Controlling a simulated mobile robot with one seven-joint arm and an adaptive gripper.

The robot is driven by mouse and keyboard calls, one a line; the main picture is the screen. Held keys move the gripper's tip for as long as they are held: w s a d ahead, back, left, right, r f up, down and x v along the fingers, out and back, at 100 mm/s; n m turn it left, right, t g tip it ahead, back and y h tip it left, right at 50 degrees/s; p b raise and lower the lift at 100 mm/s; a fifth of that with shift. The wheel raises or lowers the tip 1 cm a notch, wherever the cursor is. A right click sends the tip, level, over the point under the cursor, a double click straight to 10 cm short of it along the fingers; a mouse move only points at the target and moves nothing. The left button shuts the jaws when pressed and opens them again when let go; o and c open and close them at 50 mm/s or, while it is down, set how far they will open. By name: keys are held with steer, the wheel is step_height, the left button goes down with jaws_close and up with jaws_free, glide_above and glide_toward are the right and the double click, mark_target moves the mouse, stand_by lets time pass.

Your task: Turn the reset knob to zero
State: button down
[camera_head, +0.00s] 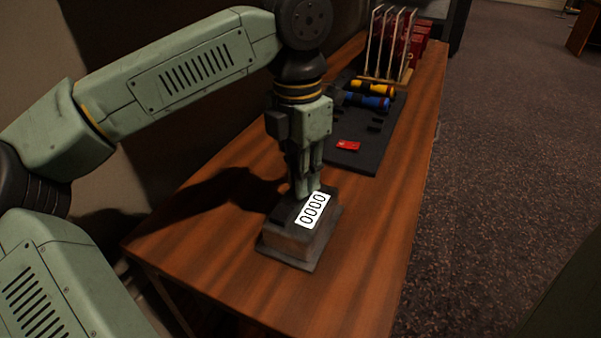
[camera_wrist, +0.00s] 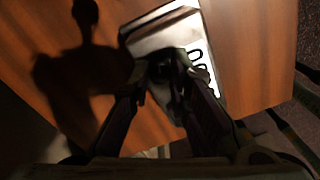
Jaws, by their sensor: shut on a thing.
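A dark box-shaped counter (camera_head: 288,240) sits on the wooden desk, with a white display on top that reads 0000 (camera_head: 313,209). My gripper (camera_head: 308,190) points down at the far side of the box's top, beside the display. In the wrist view the fingers (camera_wrist: 172,85) close around a small dark knob (camera_wrist: 172,72) at the box, next to the display (camera_wrist: 203,70). The knob is hidden behind the fingers in the head view, and its turn angle cannot be told.
Behind the box, a black mat (camera_head: 385,140) holds a red item (camera_head: 348,146), a blue tool (camera_head: 370,102) and a yellow tool (camera_head: 372,87). A wire rack (camera_head: 388,50) stands beyond. The desk (camera_head: 370,240) is clear right of the box.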

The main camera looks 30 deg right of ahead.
steer(key=shift+m, duration=0.8)
steer(key=c, duration=1.5)
jaws_free()
steer(key=r, duration=1.2)
steer(key=shift+w, duration=0.25)
